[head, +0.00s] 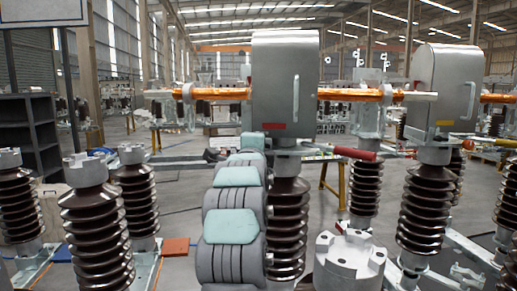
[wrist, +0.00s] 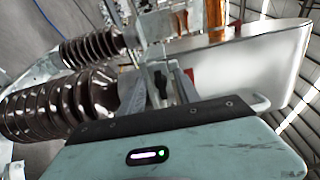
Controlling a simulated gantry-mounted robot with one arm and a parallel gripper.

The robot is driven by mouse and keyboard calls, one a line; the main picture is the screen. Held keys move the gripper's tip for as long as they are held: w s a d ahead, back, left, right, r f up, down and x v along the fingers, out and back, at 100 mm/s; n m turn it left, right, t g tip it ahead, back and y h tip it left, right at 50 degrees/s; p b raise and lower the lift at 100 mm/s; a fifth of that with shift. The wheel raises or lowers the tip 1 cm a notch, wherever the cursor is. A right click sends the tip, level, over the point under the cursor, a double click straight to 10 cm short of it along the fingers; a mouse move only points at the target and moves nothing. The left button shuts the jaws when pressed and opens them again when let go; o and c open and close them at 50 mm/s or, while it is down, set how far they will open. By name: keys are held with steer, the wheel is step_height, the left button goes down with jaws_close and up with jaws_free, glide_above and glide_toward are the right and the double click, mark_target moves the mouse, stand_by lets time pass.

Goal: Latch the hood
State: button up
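The near hood (head: 285,85) is a grey metal cover with a rounded top, seated over a copper bar on a brown ribbed insulator. It has a side handle (head: 296,98) and a red label (head: 273,126) low on its front. In the wrist view the hood (wrist: 245,65) fills the upper right, seen sideways. My gripper (wrist: 160,88) is at the hood's lower edge, close to the red label (wrist: 190,75). A dark piece (wrist: 160,80) shows between the grey fingers; I cannot tell whether they grip it. In the head view my arm hides the gripper. No latch is clearly recognisable.
A red-gripped lever (head: 355,153) sticks out right of the near insulator. A second hood (head: 443,90) stands at the right on its own insulator (head: 425,205). Several brown insulators (head: 95,225) crowd the left. A grey metal post (head: 348,262) stands at front. Floor is open behind.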

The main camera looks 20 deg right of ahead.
steer(key=shift+s, duration=0.1)
steer(key=v, duration=1)
steer(key=shift+s+a+p, duration=0.15)
steer(key=shift+s+p, duration=0.1)
steer(key=shift+p, duration=0.2)
